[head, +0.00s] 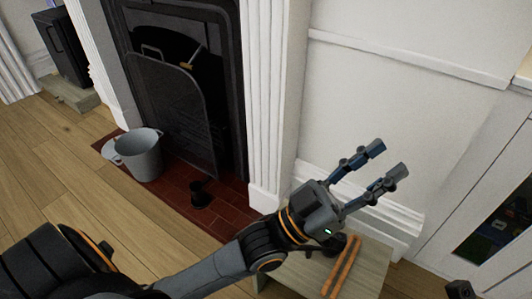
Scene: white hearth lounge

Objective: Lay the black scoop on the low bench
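The low bench (377,268) is a pale wooden top at the lower middle right, below the white wall. A dark object (336,244) lies on it, partly hidden by my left arm; I cannot tell whether it is the black scoop. Another small black object (200,195), possibly a scoop, is on the red-tiled hearth. My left gripper (386,161) is open and empty, its two fingers apart, and appears above the bench, pointing to the upper right. A dark piece at the bottom right edge may be my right gripper (459,289); its fingers cannot be made out.
Orange-brown sticks (341,268) lie on the bench. A grey bucket (141,156) stands on the left of the hearth (184,200), by the dark fire screen (172,105). A white pilaster (269,100) rises behind my arm. Wooden floor (60,165) is clear at left.

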